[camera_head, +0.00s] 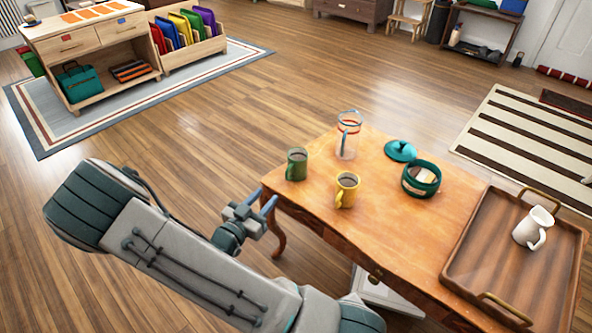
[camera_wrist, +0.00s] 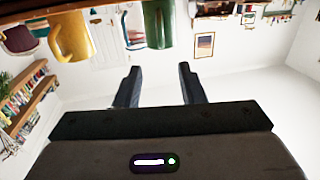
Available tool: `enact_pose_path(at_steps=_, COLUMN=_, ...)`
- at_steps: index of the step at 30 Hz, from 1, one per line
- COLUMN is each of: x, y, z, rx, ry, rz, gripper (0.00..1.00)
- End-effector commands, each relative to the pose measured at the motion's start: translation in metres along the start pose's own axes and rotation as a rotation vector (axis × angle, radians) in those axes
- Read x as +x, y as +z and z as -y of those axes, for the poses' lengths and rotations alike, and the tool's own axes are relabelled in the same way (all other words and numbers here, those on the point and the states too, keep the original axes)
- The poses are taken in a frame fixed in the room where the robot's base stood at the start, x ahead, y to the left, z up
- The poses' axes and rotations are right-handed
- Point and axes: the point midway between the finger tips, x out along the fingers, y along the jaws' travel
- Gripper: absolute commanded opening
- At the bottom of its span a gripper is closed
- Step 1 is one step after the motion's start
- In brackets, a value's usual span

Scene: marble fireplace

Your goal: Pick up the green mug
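The green mug (camera_head: 297,164) stands upright at the left corner of the wooden table (camera_head: 392,232), with dark contents at its top. My gripper (camera_head: 261,202) is in front of and to the left of the mug, just off the table's edge, apart from it. In the wrist view the picture is upside down; my gripper's two fingers (camera_wrist: 159,68) are spread with nothing between them. The green mug (camera_wrist: 158,22) hangs at the top of that view, roughly in line with the gap, partly cut off.
A yellow mug (camera_head: 347,189) stands close to the green mug's right, and a glass pitcher (camera_head: 348,136) behind it. A teal pot (camera_head: 421,179), its lid (camera_head: 401,151) and a tray (camera_head: 467,259) with a white jug (camera_head: 534,227) are farther right. Open floor lies left of the table.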

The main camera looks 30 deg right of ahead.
Motion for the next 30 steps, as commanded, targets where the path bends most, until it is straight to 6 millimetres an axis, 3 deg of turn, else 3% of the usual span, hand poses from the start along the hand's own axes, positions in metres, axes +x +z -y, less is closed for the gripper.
enact_pose_path(at_steps=9, x=0.061, y=0.003, z=-0.001, rx=0.002, ry=0.003, rz=0.003, gripper=0.36)
enact_pose_path(at_steps=17, x=0.081, y=0.003, z=0.000, rx=0.002, ry=0.000, rz=0.004, gripper=0.36)
enact_pose_path(at_steps=24, x=0.116, y=0.004, z=0.001, rx=0.001, ry=0.002, rz=0.004, gripper=0.36)
enact_pose_path(at_steps=30, x=0.125, y=0.002, z=0.002, rx=0.000, ry=-0.001, rz=0.006, gripper=0.36)
